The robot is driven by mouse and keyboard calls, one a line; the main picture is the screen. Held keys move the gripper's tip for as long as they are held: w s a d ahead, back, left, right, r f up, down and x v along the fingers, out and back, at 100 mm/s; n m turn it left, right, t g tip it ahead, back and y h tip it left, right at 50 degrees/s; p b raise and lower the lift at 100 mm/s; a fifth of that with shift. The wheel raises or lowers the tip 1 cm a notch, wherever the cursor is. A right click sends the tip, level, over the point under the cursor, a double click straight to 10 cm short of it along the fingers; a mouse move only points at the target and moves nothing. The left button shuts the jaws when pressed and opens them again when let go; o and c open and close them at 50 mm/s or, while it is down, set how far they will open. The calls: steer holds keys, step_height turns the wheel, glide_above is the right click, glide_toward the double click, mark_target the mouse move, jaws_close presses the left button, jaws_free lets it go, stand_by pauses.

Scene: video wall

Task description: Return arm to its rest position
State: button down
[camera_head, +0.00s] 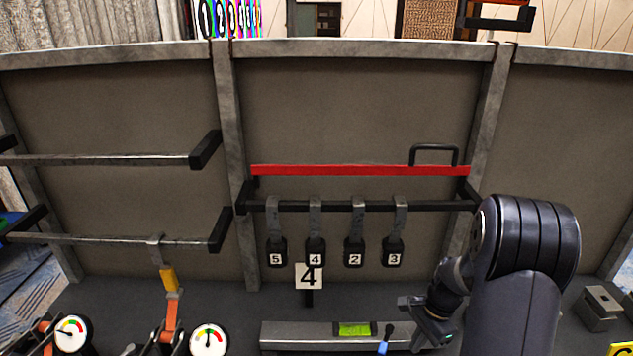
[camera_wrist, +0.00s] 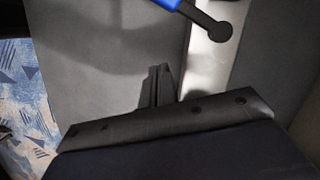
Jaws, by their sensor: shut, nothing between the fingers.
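My gripper (camera_head: 408,303) is at the lower right in the head view, in front of the wall panel and near the right end of the grey level (camera_head: 290,335). Its fingers (camera_wrist: 160,78) are together and hold nothing in the wrist view. A blue-handled tool (camera_head: 384,346) is just left of and below my gripper. It also shows at the top of the wrist view (camera_wrist: 190,12), apart from the fingers. My arm comes in from the lower right and hides part of the panel and table.
Several numbered black tags (camera_head: 354,252) hang from a black bar (camera_head: 330,206) under a red strip (camera_head: 350,170). A "4" sign (camera_head: 308,276) stands below. Gauges (camera_head: 209,340) are at lower left, grey blocks (camera_head: 598,308) at right.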

steer(key=w+n, duration=0.1)
steer(key=w+d+n+p, duration=0.1)
steer(key=n, duration=0.1)
steer(key=w+d+n+g, duration=0.1)
steer(key=n, duration=0.1)
steer(key=shift+r+h, duration=0.3)
steer(key=v, duration=0.8)
steer(key=shift+r+b, duration=0.35)
steer(key=shift+b, duration=0.05)
